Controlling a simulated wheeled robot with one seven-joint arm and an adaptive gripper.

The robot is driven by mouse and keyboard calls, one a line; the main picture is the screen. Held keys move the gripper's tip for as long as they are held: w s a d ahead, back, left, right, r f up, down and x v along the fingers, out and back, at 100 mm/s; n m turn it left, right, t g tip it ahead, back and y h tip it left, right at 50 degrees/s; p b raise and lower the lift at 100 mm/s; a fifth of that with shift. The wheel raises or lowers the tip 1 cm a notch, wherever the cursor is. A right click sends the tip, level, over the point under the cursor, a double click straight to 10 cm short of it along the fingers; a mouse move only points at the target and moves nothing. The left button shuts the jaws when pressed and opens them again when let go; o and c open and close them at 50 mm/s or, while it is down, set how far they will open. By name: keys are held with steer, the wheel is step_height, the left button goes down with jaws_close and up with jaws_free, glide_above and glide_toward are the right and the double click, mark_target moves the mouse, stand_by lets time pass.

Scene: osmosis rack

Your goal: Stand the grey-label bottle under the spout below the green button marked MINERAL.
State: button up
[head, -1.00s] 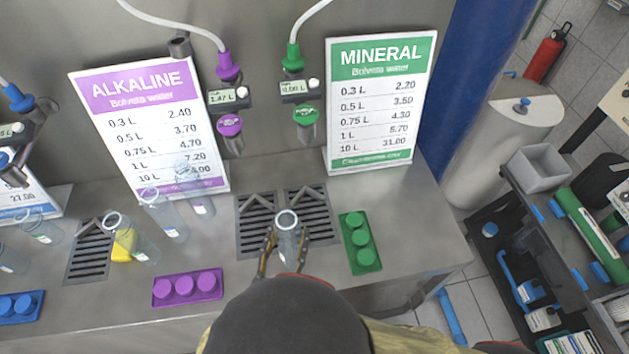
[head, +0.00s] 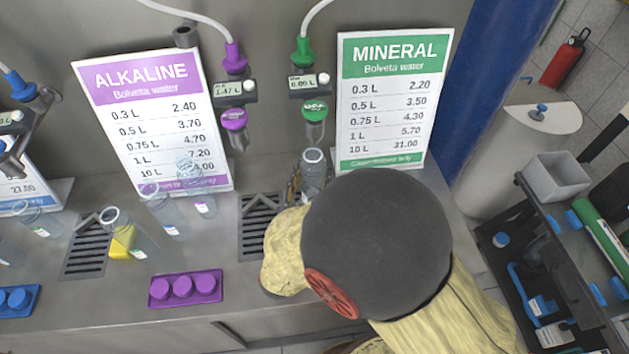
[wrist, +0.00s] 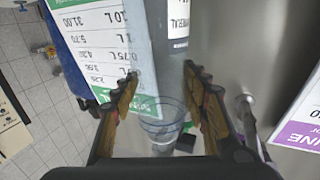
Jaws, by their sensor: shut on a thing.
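A clear bottle (head: 313,168) stands about upright at the green MINERAL station, its open mouth close below the green button (head: 314,107) and its spout (head: 315,132). My gripper (head: 293,186) is shut on this bottle; my arm hides its lower part, so I cannot tell whether its base touches the grate. In the wrist view the clear bottle (wrist: 162,118) is between the two fingers of my gripper (wrist: 163,112), and the scene looks upside down. The bottle's label colour is not readable. The green MINERAL price sign (head: 393,100) stands to the right.
A purple cap tray (head: 186,288) lies at the counter front. A drain grate (head: 260,225) shows left of my arm. A dark cart with a grey bin (head: 556,177) stands right.

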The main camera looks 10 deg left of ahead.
steer(key=shift+w+d+f+b, duration=0.1)
steer(key=shift+w+f+b, duration=0.2)
steer(key=shift+f, duration=0.3)
steer(key=shift+w+a+f+b, duration=0.1)
steer(key=shift+w+f+b, duration=0.25)
steer(key=shift+f, duration=0.25)
steer(key=shift+w+d+f+b, duration=0.1)
steer(key=shift+w+f+b, duration=0.2)
steer(key=shift+f, duration=0.3)
steer(key=shift+s, duration=0.1)
steer(key=shift+f, duration=0.2)
steer(key=o, duration=0.9)
steer(key=shift+r, duration=0.1)
steer(key=shift+o, duration=0.6)
steer(key=shift+r, duration=0.1)
